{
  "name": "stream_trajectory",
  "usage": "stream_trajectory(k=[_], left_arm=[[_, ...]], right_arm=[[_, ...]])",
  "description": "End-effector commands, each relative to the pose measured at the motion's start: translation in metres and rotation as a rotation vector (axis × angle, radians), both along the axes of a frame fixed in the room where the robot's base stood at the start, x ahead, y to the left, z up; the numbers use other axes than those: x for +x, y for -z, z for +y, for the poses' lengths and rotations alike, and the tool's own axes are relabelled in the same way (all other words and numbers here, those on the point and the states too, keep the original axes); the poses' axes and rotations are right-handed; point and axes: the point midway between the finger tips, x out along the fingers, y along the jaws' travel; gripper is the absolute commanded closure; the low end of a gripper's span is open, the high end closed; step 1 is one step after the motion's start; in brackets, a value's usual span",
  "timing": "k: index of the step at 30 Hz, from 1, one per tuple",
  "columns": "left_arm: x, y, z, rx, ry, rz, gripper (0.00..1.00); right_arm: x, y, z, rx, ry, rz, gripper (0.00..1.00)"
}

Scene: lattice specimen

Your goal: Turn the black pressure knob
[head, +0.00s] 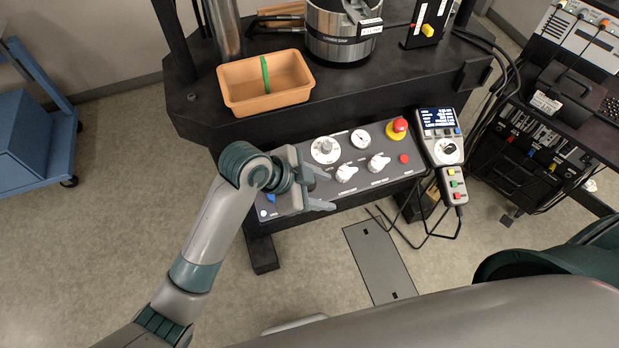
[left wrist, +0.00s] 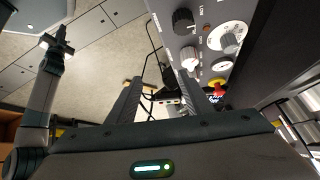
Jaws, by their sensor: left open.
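The black pressure knob (left wrist: 183,20) shows in the left wrist view at the top, on the grey control panel. In the head view my left gripper covers the left part of the panel (head: 297,201), and I cannot make the black knob out there. My left gripper (head: 327,190) is open and empty, in front of the panel's left part, with its fingers pointing right. In the left wrist view its fingers (left wrist: 163,80) stand apart with nothing between them, and the knob lies above and right of them. What looks like my right arm hangs at the left; its jaws (left wrist: 57,42) are too small to judge.
Near the gripper are a white dial (head: 325,150), two white knobs (head: 346,173) (head: 379,162), a gauge (head: 360,138) and a red emergency stop (head: 397,128). A pendant (head: 440,145) with cables is at the right. An orange tray (head: 240,101) stands behind.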

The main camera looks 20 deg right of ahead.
Motion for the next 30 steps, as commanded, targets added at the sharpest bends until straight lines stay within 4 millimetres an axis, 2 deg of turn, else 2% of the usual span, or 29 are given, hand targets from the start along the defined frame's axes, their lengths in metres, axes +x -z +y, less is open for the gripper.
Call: stream_trajectory(k=[1, 6, 13, 20, 24, 30], left_arm=[[0.004, -0.011, -0.012, 0.013, 0.088, -0.044, 0.54], [0.003, -0.035, -0.043, 0.07, 0.382, -0.167, 0.54], [0.004, -0.057, -0.061, 0.19, 0.756, -0.309, 0.54], [0.017, -0.074, -0.056, 0.35, 1.095, -0.405, 0.54], [0.033, -0.085, -0.043, 0.462, 1.279, -0.433, 0.54], [0.056, -0.102, -0.023, 0.594, 1.464, -0.434, 0.54]], right_arm=[[0.0, 0.001, 0.0, 0.0, 0.0, 0.0, 1.0], [0.002, 0.001, 0.001, 0.001, 0.001, -0.002, 1.0], [0.002, 0.003, 0.008, 0.008, 0.003, -0.002, 1.0], [0.002, 0.004, 0.01, 0.01, 0.004, -0.003, 1.0], [0.002, 0.005, 0.009, 0.009, 0.004, -0.002, 1.0], [0.002, 0.005, 0.005, 0.006, 0.002, -0.003, 1.0]])
